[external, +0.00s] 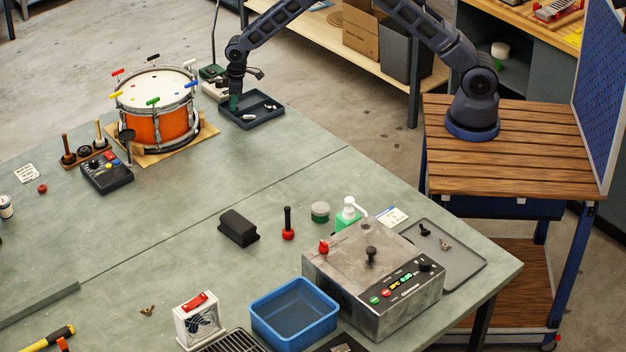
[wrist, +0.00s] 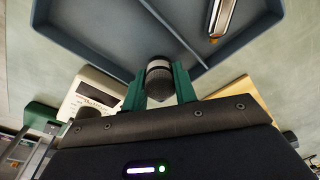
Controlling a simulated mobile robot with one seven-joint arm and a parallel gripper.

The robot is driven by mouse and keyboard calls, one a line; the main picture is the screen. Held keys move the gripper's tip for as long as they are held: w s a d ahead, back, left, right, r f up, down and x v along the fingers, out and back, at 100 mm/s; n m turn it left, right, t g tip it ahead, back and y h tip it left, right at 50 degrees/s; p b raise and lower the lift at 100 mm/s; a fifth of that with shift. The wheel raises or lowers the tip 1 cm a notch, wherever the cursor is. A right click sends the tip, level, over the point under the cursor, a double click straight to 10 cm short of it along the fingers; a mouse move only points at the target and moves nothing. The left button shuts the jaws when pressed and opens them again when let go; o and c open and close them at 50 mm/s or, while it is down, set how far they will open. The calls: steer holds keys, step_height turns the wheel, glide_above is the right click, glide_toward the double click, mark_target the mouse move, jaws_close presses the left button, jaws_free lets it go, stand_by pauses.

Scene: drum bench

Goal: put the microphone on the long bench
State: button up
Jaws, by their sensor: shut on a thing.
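My gripper (external: 235,103) is at the left part of the dark tray (external: 262,122) on the long bench (external: 190,205). In the wrist view its green fingers (wrist: 160,88) are shut on a short dark cylinder with a pale band, which looks like the end of the microphone (wrist: 159,70). The rest of it is hidden by the fingers and my gripper body. The tray wall (wrist: 90,45) is close ahead in that view. I cannot tell whether the microphone touches the tray.
An orange drum (external: 156,128) stands left of my gripper on a wooden board. A small metal piece (wrist: 222,18) lies in the tray. A pale box (wrist: 92,95) is beside my gripper. The bench middle is mostly clear; a steel box (external: 365,285) and blue bin (external: 294,315) are at the front.

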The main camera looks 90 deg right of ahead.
steer(key=shift+f, duration=0.25)
steer(key=o, duration=1.1)
steer(key=shift+r, duration=0.1)
steer(key=r, duration=0.3)
steer(key=s+r, duration=0.1)
steer(key=r, duration=0.6)
steer(key=shift+s+d+r, duration=0.15)
steer(key=shift+s+r, duration=0.05)
steer(key=shift+r, duration=0.1)
steer(key=s+a+r+m+t, duration=0.1)
steer(key=s+a+r+t, duration=0.1)
steer(key=s+r, duration=2.3)
steer(key=shift+m+t, duration=0.6)
steer(key=s, duration=1.1)
steer(key=s+f, duration=0.1)
steer(key=s, duration=2.1)
steer(key=shift+a+f, duration=0.1)
steer(key=shift+f, duration=0.1)
